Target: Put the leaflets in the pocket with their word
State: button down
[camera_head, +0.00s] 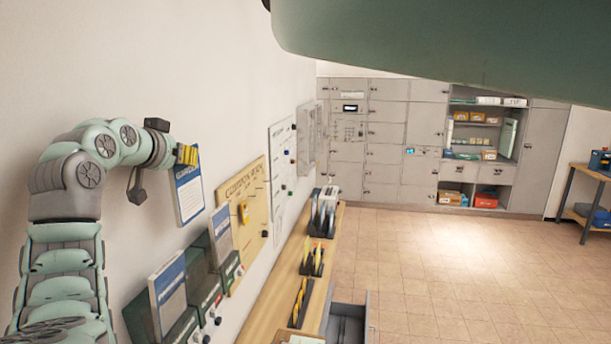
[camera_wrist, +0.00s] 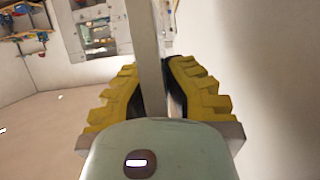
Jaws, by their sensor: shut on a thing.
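My gripper (camera_head: 187,155) is at the left in the head view, with its yellow fingers shut on the top of a blue and white leaflet (camera_head: 189,195). The leaflet hangs upright near the wall, above the wall pockets. In the wrist view its thin edge (camera_wrist: 151,70) stands between the yellow fingers. Below it, dark green pockets (camera_head: 209,296) line the wall. One leaflet (camera_head: 168,289) stands in the nearest pocket and another leaflet (camera_head: 222,236) stands in a pocket farther along. The words on the leaflets and pocket labels are too small to read surely.
A yellowish notice board (camera_head: 249,207) hangs on the wall beyond the held leaflet. A wooden counter (camera_head: 277,312) with black holders (camera_head: 313,258) runs below. Grey lockers (camera_head: 385,140) stand at the back. The tiled floor (camera_head: 450,270) at the right is clear.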

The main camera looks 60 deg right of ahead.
jog(key=b, duration=0.4)
send_over(193, 217)
jog(key=f, duration=0.5)
jog(key=shift+w+a, duration=0.15)
jog(key=shift+w, duration=0.2)
jog(key=shift+p, duration=0.3)
jog(key=shift+f+p, duration=0.65)
jog(key=shift+f, duration=1.35)
notch_tip(193, 217, down, 5)
jog(key=b, duration=0.5)
jog(key=shift+r, duration=0.1)
jog(key=c, duration=1.1)
grip_release()
jog(key=shift+o, duration=0.2)
